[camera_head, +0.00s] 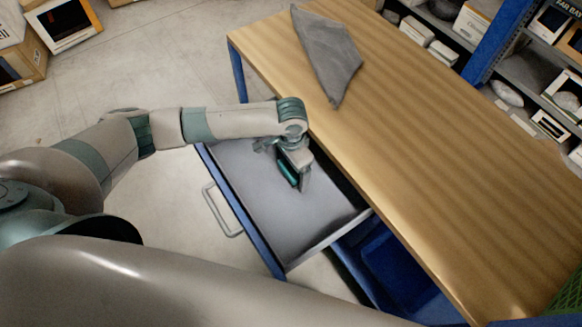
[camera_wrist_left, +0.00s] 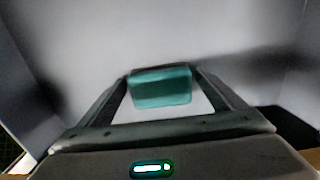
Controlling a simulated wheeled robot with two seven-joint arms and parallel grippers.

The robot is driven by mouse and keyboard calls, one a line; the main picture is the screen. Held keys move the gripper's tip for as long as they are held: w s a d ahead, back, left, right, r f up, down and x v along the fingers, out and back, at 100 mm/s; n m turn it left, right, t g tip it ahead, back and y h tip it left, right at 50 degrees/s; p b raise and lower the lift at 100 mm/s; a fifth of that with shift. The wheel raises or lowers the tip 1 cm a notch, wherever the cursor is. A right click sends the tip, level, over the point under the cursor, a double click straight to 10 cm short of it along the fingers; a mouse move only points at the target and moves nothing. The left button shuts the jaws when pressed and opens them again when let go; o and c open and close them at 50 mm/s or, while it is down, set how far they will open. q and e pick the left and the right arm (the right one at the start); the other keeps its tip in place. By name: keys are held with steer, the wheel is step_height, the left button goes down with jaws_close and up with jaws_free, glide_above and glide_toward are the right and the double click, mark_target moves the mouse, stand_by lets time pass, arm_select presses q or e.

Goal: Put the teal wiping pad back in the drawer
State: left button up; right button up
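The teal wiping pad (camera_head: 287,173) is inside the open drawer (camera_head: 250,185) in the head view, partly hidden by my left gripper (camera_head: 296,180). In the left wrist view the pad (camera_wrist_left: 161,87) sits between the tips of both fingers of my left gripper (camera_wrist_left: 163,84), which close on its two sides. The grey drawer floor is behind it. I cannot tell whether the pad touches the floor. The drawer looks otherwise empty. My right gripper is not in view.
The drawer is pulled out from under a wooden worktop (camera_head: 420,150), whose edge runs close beside my left wrist. A grey cloth (camera_head: 328,52) lies on the worktop. A blue bin (camera_head: 400,275) is below. Shelves with boxes stand at the upper right.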

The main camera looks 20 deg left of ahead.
mark_target(291, 168)
arm_select(q)
steer(key=shift+r, duration=0.15)
step_height(291, 168, up, 12)
steer(key=b, duration=0.1)
steer(key=shift+b, duration=0.4)
stand_by(0.9)
